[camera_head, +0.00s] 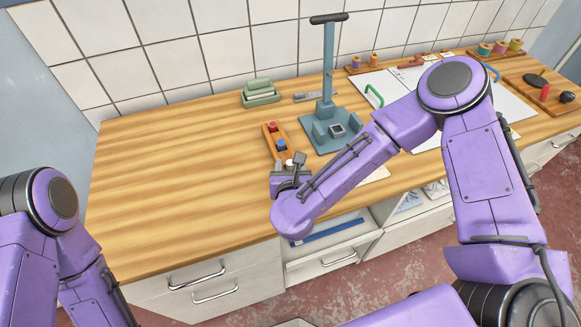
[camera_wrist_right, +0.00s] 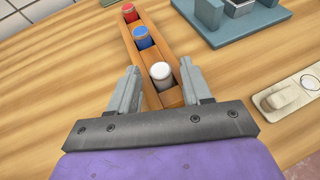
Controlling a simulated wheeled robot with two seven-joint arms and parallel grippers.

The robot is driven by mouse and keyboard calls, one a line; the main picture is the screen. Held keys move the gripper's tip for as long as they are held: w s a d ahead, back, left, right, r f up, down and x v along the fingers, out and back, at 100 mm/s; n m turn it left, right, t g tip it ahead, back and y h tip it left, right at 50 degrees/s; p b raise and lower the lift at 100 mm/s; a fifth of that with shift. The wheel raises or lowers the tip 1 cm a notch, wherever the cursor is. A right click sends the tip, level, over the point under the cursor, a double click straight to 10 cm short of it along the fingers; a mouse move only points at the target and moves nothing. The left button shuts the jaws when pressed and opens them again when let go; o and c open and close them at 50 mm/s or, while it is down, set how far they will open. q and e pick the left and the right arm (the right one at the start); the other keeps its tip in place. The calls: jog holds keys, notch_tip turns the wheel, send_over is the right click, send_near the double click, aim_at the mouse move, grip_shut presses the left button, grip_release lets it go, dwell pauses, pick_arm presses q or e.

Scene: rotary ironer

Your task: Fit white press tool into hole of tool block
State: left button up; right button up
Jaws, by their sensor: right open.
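The wooden tool block (camera_head: 269,143) is a narrow rack on the worktop, left of the teal press. In the right wrist view the tool block (camera_wrist_right: 172,99) holds a red tool (camera_wrist_right: 130,13) at its far end and a blue tool (camera_wrist_right: 142,38) in the middle. The white press tool (camera_wrist_right: 161,74) stands upright at the near end; how deep it sits I cannot tell. My right gripper (camera_wrist_right: 160,80) is open, with one finger on each side of the white tool and block end. In the head view my right gripper (camera_head: 289,172) is partly hidden by its arm. My left gripper is out of view.
The teal press (camera_head: 328,65) with its tall column stands close right of the tool block. Green stacked blocks (camera_head: 260,92) lie behind. A pale plate (camera_wrist_right: 290,97) lies right of the gripper. The worktop's left side is clear. An open drawer (camera_head: 325,238) is below the front edge.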

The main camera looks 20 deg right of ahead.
jog(key=b+v, duration=0.2)
jog(key=v, duration=0.6)
jog(key=shift+s+a+f+b, duration=0.1)
jog(key=shift+s+b, duration=0.1)
jog(key=shift+b, duration=0.15)
jog(key=p+v, duration=0.1)
jog(key=v, duration=0.3)
